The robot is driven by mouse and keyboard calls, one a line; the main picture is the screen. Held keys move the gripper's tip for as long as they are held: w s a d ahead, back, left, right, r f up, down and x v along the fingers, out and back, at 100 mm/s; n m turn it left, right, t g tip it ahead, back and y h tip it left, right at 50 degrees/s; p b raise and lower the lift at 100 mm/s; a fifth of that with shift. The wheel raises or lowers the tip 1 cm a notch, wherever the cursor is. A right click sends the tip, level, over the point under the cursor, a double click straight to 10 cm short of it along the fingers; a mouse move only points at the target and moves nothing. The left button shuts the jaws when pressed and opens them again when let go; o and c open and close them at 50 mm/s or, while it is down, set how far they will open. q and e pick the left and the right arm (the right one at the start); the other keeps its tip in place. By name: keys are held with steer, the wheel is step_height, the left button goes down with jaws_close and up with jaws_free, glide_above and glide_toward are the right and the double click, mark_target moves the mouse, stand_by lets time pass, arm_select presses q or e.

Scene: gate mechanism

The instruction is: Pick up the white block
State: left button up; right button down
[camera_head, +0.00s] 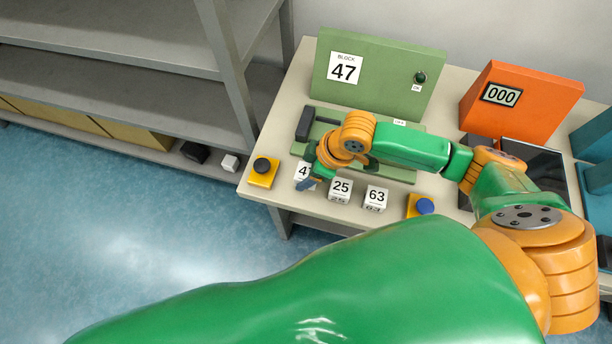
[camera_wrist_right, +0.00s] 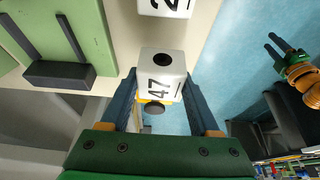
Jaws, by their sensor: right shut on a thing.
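The white block marked 47 (camera_wrist_right: 158,87) sits between the two fingers of my right gripper (camera_wrist_right: 165,100) in the right wrist view. The fingers press on both its sides. In the head view this block (camera_head: 303,170) is partly covered by my right gripper (camera_head: 316,176), at the left end of a row of white blocks. I cannot tell whether it touches the table. The block marked 25 (camera_head: 341,187) and the block marked 63 (camera_head: 376,195) stand to its right. My left gripper (camera_wrist_right: 271,44) shows small in the right wrist view, fingers apart and empty.
A green panel (camera_head: 395,65) reading BLOCK 47 stands behind, with an orange display box (camera_head: 530,95) reading 000 at right. A yellow box with a black button (camera_head: 262,171) is left of the blocks; one with a blue button (camera_head: 424,206) is right. Grey shelves (camera_head: 110,85) stand left.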

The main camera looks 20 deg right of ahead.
steer(key=s+d+r+p, duration=0.3)
steer(key=s+r+p, duration=0.5)
steer(key=s, duration=0.5)
steer(key=shift+d+r, duration=0.3)
steer(key=shift+r, duration=0.25)
steer(key=shift+s, duration=0.1)
